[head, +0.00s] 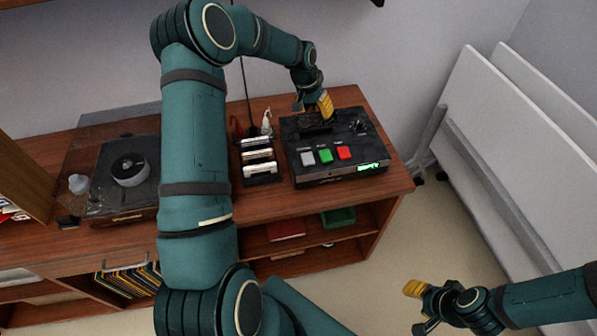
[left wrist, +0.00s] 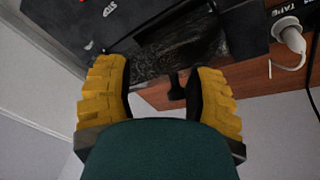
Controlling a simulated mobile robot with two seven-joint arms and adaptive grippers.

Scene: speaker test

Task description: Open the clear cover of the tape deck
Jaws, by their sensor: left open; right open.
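The tape deck (head: 325,172) is a black box with grey, green and red buttons and a lit green display, on the right part of the wooden cabinet. My left gripper (head: 318,106) is over its back part, fingers apart. In the left wrist view the clear cover (left wrist: 180,52) is a glossy, see-through dark panel at the deck's edge, ahead of and partly between the yellow fingers (left wrist: 160,105). It is not visibly gripped; contact and its exact tilt I cannot tell. My right gripper (head: 418,308) is open and empty, low at the right, away from the cabinet.
A rack of cassettes (head: 259,165) stands just left of the deck. A white plug (left wrist: 288,32) with a cable is close beside the deck's back. A turntable (head: 125,170) with a clear lid is further left. White panels (head: 520,130) lean at the right.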

